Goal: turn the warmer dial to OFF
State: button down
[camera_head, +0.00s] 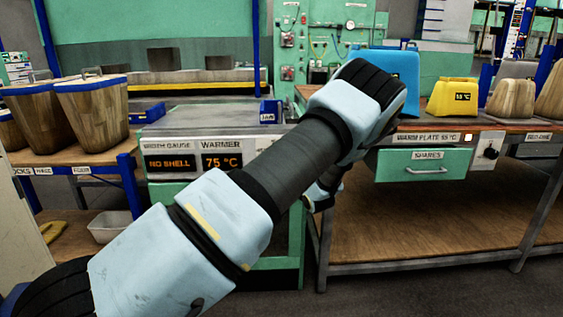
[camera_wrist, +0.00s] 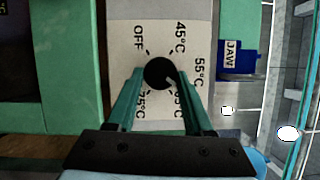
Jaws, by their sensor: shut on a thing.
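In the wrist view the black round warmer dial (camera_wrist: 158,72) sits on a pale plate marked OFF, 45, 55, 65 and 75 °C. Its white mark points to the lower right, toward the partly covered 65 °C label and away from OFF at the upper left. My gripper (camera_wrist: 161,76) has its two teal fingers on either side of the dial and is shut on it. In the head view the warmer display (camera_head: 222,161) reads 75 °C. My arm crosses in front there and hides the dial and fingertips.
A blue JAW block (camera_wrist: 237,58) lies right of the dial plate in the wrist view. In the head view a bench with a green drawer (camera_head: 424,164) stands to the right, with blue and yellow blocks (camera_head: 453,97) on top. Wooden buckets (camera_head: 92,115) stand left.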

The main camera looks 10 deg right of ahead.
jog(key=shift+w+a+r+n+g+h+b, duration=0.1)
jog(key=shift+a+n+g+h+b, duration=0.45)
jog(key=shift+n+h+b, duration=2.5)
jog(key=shift+w+a+r+n+g+h+b, duration=0.15)
jog(key=shift+n+g+h+b, duration=0.7)
jog(key=shift+n+b, duration=2.55)
jog(key=shift+s+a+r+n+g+h+b, duration=0.25)
jog(key=shift+n+g+h+b, duration=1)
jog(key=shift+n, duration=3.7)
jog(key=shift+w+a+f+t+h, duration=0.2)
jog(key=shift+t+h, duration=0.25)
jog(key=shift+h, duration=0.4)
jog(key=shift+d, duration=0.1)
jog(key=shift+c, duration=1.4)
grip_release()
